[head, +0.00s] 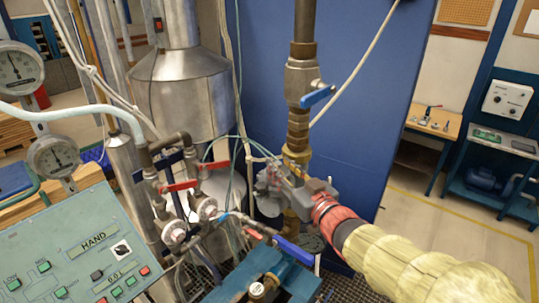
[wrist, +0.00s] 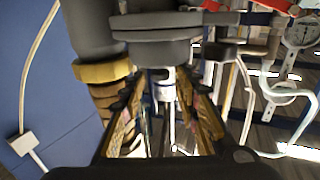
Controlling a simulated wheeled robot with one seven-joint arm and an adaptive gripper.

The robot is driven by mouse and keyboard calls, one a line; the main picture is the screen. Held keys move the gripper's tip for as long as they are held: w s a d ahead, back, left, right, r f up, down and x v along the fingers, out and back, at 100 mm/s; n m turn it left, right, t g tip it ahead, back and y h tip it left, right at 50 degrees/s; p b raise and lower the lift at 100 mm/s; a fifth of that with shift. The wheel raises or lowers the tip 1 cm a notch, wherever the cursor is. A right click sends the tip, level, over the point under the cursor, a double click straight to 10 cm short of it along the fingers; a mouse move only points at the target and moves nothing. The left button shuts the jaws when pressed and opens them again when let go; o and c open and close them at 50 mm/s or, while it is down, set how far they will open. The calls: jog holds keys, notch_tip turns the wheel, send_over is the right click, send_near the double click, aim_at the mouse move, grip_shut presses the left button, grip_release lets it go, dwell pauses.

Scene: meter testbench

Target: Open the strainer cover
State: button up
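A grey stepped round part (wrist: 160,52), which may be the strainer cover, fills the top middle of the wrist view just beyond my fingertips. I cannot tell for sure that it is the cover, or whether I touch it. My gripper (wrist: 162,88) has its two fingers apart with a gap between them, and nothing is clearly held there. In the head view my gripper (head: 279,184) is beside the pipe fittings, below the brass collar (head: 297,156). It hides much of the body behind it.
The vertical pipe (head: 300,70) has a blue lever (head: 318,95). Red-handled valves and gauges (head: 55,157) crowd the left, with a control panel (head: 75,250) in front. A blue lever (head: 293,251) lies below my gripper. Open floor (head: 425,225) is at the right.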

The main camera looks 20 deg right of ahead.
jog(key=x, duration=0.7)
jog(key=shift+p, duration=0.35)
jog(key=shift+s, duration=0.1)
jog(key=shift+c, duration=0.9)
grip_shut()
